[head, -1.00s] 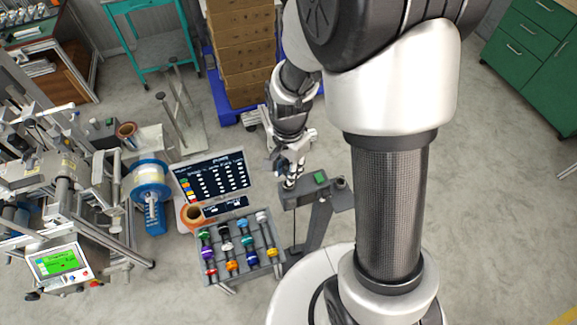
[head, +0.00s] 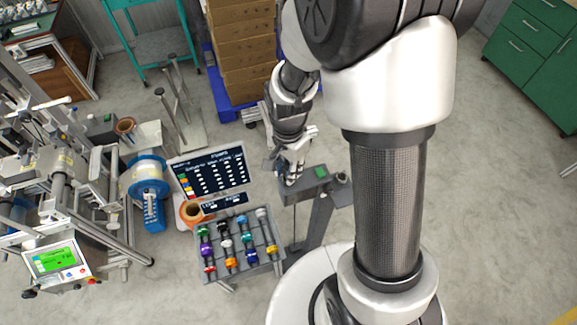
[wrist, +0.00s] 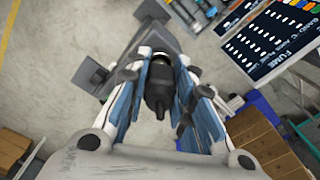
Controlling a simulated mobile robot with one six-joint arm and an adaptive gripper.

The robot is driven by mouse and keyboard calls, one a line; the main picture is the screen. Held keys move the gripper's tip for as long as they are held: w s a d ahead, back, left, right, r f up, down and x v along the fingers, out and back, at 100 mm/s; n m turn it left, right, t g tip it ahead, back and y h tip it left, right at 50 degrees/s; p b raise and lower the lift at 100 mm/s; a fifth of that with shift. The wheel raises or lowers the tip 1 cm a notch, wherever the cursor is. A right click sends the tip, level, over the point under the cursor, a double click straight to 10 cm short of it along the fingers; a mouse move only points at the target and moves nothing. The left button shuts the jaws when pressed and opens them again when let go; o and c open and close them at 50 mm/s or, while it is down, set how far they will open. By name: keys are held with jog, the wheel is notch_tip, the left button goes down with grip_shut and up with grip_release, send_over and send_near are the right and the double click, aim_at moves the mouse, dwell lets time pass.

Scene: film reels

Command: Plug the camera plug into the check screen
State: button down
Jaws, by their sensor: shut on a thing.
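My gripper (head: 291,178) is shut on the dark camera plug, low over the left end of a grey box that carries a small green screen (head: 320,172), which I take as the check screen. In the wrist view my gripper (wrist: 162,72) has its blue-lined fingers on both sides of the black plug (wrist: 159,88). The plug's far end points at the grey housing (wrist: 146,38). The fingers hide the plug's tip, so I cannot tell whether it is inside a socket or just above it.
A grey rack (head: 274,262) of colour-banded cylinders stands left of the box's stand. Behind it are a dark chart board (head: 243,178) and an orange roll (head: 189,213). Stacked cartons (head: 243,55) stand at the back. A machine with a green display (head: 55,258) fills the left.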

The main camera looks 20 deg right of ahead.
jog(key=shift+f+b, duration=0.5)
jog(key=shift+f, duration=0.2)
jog(key=c, duration=1.3)
grip_release()
jog(key=shift+r, duration=0.1)
notch_tip(320, 180, up, 12)
jog(key=shift+r, duration=0.1)
